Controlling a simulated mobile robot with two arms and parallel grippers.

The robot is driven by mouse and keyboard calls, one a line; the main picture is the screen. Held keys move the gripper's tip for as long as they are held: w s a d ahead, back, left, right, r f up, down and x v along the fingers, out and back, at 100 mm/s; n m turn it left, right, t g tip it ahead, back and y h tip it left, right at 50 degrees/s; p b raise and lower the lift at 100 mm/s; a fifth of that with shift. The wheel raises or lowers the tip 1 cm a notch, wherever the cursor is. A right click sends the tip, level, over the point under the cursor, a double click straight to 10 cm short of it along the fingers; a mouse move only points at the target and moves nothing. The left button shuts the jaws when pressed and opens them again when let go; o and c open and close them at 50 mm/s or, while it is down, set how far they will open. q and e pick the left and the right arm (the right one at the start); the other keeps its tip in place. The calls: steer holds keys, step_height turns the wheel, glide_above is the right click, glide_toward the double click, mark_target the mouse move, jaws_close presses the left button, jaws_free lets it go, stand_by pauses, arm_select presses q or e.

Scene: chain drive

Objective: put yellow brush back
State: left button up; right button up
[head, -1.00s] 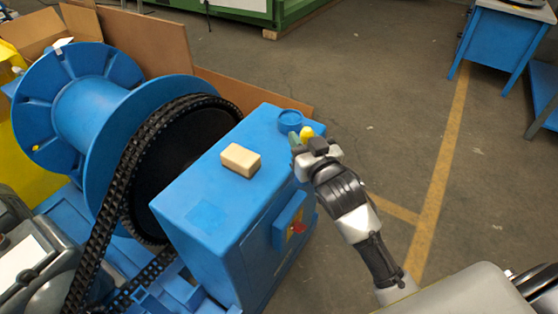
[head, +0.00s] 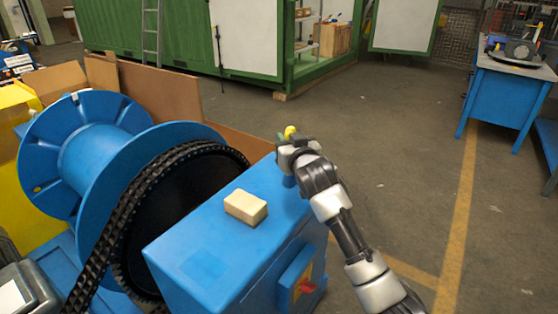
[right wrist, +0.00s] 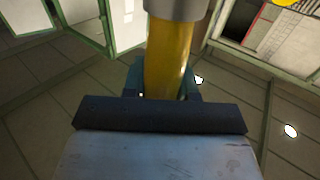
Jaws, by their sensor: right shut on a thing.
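The yellow brush (head: 291,131) shows in the head view as a small yellow tip above my right gripper (head: 287,142). In the right wrist view its yellow handle (right wrist: 168,60) stands between the fingers, with a grey band (right wrist: 176,8) at the top edge. My right gripper is shut on this handle and holds it above the far right corner of the blue housing (head: 215,235). The rest of the brush is hidden. My left gripper is out of view.
A cream block (head: 246,207) lies on the housing top. The black chain (head: 125,215) and a large blue spool (head: 85,150) stand to the left. Brown boards (head: 165,92) lean behind. Open floor (head: 400,180) lies to the right, with a blue desk (head: 505,95) farther off.

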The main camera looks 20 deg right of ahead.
mark_target(289, 181)
steer(key=shift+w+a+f, duration=0.25)
steer(key=shift+a+f, duration=0.05)
steer(key=shift+f, duration=0.6)
steer(key=shift+w+a+f, duration=0.2)
steer(key=shift+a+f, duration=0.1)
steer(key=shift+f, duration=0.65)
steer(key=shift+w+a+f, duration=0.25)
steer(key=shift+a+f, duration=0.05)
steer(key=shift+f, duration=0.6)
steer(key=shift+f, duration=0.15)
steer(key=o, duration=0.9)
